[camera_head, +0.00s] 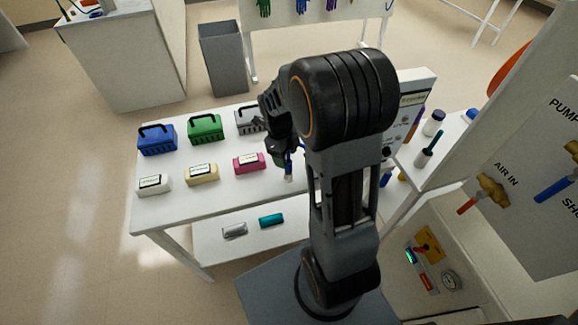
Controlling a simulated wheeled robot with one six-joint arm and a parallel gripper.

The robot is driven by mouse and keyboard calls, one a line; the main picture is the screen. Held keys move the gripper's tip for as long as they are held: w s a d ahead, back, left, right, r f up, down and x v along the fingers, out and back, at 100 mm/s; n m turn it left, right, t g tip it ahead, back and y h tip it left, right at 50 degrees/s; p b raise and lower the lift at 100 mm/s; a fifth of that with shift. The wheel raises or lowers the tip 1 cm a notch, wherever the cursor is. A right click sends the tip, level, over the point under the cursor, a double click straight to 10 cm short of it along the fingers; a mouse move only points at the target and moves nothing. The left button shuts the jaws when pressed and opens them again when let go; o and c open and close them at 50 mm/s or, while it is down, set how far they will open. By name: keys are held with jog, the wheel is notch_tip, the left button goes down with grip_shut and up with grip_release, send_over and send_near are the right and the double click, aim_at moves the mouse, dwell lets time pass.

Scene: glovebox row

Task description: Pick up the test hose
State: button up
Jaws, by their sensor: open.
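I cannot make out a test hose for certain in the head view. My gripper (288,168) points down over the right part of the white table, near the pink block (249,163). It is open, and I see nothing held in it. Small blue and white parts show right at the gripper, too small to tell what they are. My arm hides the part of the table behind it. A white labelled box (419,88) stands partly hidden behind my arm.
Blue (157,141) and green (205,128) baskets and labelled blocks stand on the table (165,212). Grey and teal blocks (271,220) lie on its lower shelf. A panel marked "AIR IN" (540,160) with valves is at right. A grey bin (223,60) stands behind; floor at left is clear.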

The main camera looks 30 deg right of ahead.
jog(key=shift+s+d+f+p, duration=0.1)
jog(key=shift+f+p, duration=0.1)
jog(key=shift+f, duration=0.7)
jog(key=shift+s+d+f+p, duration=0.1)
jog(key=shift+s+f+p, duration=0.1)
jog(key=shift+f, duration=0.65)
jog(key=shift+s+d+f+p, duration=0.1)
jog(key=shift+f+p, duration=0.1)
jog(key=shift+f, duration=0.7)
grip_shut()
jog(key=shift+w+r, duration=0.1)
